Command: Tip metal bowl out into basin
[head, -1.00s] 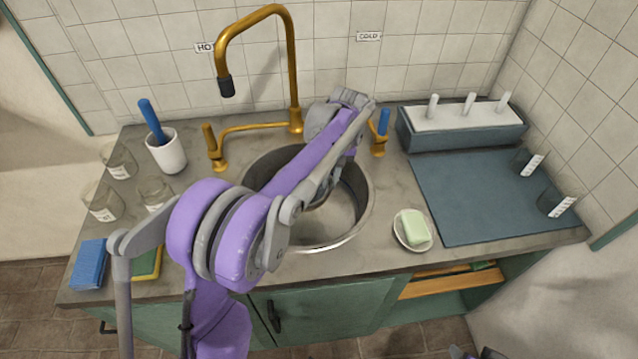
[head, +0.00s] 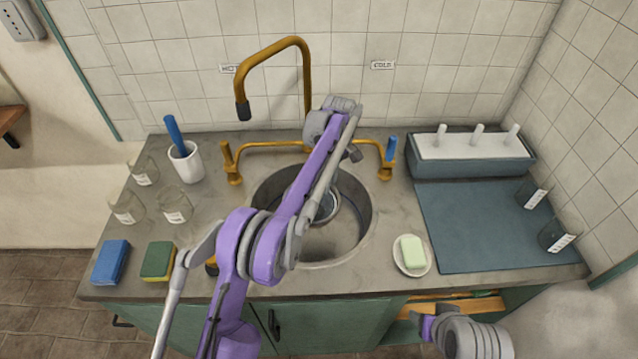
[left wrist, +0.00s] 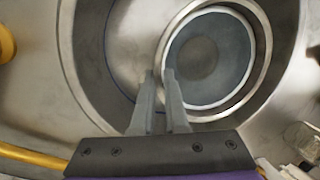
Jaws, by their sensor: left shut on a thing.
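The metal bowl (head: 328,207) is inside the round sink basin (head: 362,222), partly hidden behind my left arm in the head view. In the left wrist view the bowl (left wrist: 244,62) shows from above, with a round grey interior; I cannot tell what it contains. My left gripper (left wrist: 161,78) is shut on the bowl's rim at its near left side in the wrist view. In the head view its fingertips are hidden by the arm. My right gripper (head: 428,326) shows in part at the bottom right, in front of the counter, well away from the basin.
A brass tap (head: 305,85) arches behind the basin, with blue-handled valve (head: 391,150) at right. Glass jars (head: 174,206), a white cup (head: 187,163) and sponges (head: 158,260) stand left. A soap dish (head: 427,268) and blue mat (head: 480,235) lie right.

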